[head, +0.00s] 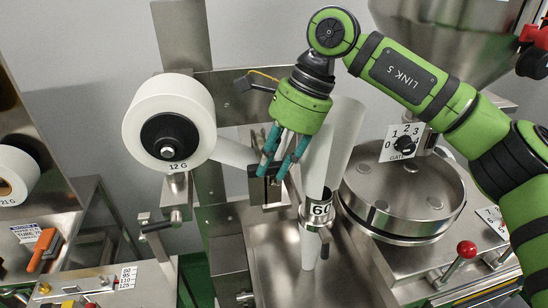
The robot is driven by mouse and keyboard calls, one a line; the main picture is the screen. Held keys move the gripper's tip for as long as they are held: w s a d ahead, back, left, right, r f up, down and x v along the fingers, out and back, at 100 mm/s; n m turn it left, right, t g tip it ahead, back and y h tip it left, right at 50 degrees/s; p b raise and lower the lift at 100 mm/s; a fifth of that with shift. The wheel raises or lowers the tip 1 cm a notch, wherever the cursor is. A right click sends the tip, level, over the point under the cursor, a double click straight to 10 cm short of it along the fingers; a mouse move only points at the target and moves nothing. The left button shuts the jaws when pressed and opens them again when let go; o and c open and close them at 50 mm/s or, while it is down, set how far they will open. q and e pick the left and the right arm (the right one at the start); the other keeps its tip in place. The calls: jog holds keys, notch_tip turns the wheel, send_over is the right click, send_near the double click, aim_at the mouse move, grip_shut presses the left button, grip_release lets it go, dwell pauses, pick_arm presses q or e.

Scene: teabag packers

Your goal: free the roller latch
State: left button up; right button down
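My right gripper (272,174) reaches down from above, its teal fingers pointing down and slightly left. Its fingertips are at a small black piece (257,171) on a steel bracket (268,192), beside the white film tube. I take this black piece to be the roller latch, but no label confirms it. The fingers cover part of it, and I cannot tell whether they grip it or only overlap it. The white film (236,154) runs from the large roll (150,108) behind the fingers to the white tube (318,170). My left gripper is not in view.
A steel collar marked 60 (320,210) surrounds the tube close to the right of the fingers. A round steel drum (400,190) with a GATE dial (404,144) stands right. A lever (156,226) sits below the roll. A red-knobbed lever (466,249) is lower right.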

jog(key=shift+s+f+b, duration=0.1)
jog(key=shift+b, duration=0.45)
jog(key=shift+s+a+r+m+t+h+b, duration=0.1)
jog(key=shift+s+a+m+t+h+b, duration=0.65)
jog(key=shift+m+b, duration=2.05)
jog(key=shift+s+a+r+m+t+h+b, duration=0.1)
jog(key=shift+s+a+m+t+h+b, duration=0.25)
jog(key=shift+m+t+b, duration=1.6)
jog(key=shift+s+a+r+m+h+b, duration=0.1)
jog(key=shift+s+a+m+h+b, duration=0.45)
jog(key=shift+m+b, duration=3.1)
jog(key=shift+m+p, duration=0.6)
jog(key=shift+m, duration=0.1)
jog(key=c, duration=1)
grip_release()
jog(key=shift+w, duration=0.1)
jog(key=shift+f, duration=0.1)
